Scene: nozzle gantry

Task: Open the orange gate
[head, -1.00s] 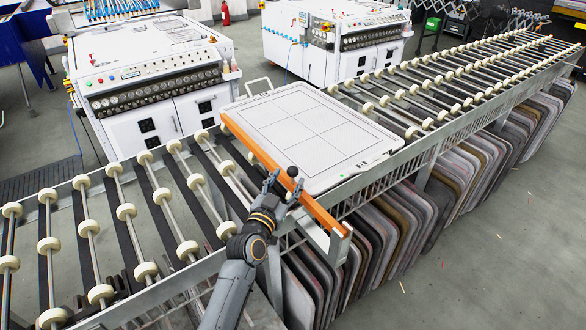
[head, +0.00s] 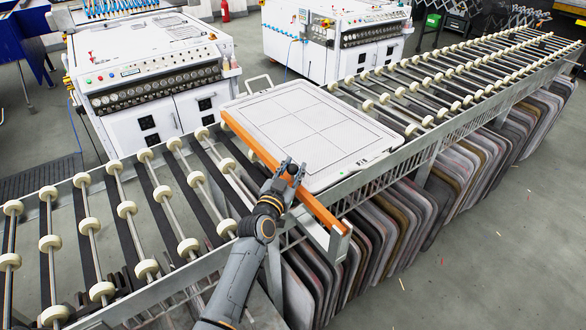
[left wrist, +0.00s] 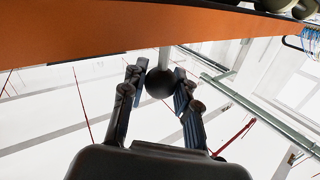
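The orange gate (head: 270,158) is a long bar lying slantwise across the roller conveyor, along the near left edge of a pale panel. A black ball knob (head: 293,169) sits on its near part and also shows in the left wrist view (left wrist: 160,83). My left gripper (head: 292,168) is at the knob, its fingers close on either side of it and apparently touching. In the left wrist view the orange bar (left wrist: 190,22) runs across the top, beyond the fingers. My right gripper is out of view.
The pale panel (head: 310,128) with grid lines lies on the conveyor against the gate's far side. Rollers (head: 125,209) stretch left of the gate. Many slabs (head: 405,215) stand in a rack below the conveyor. White machines (head: 150,75) stand behind.

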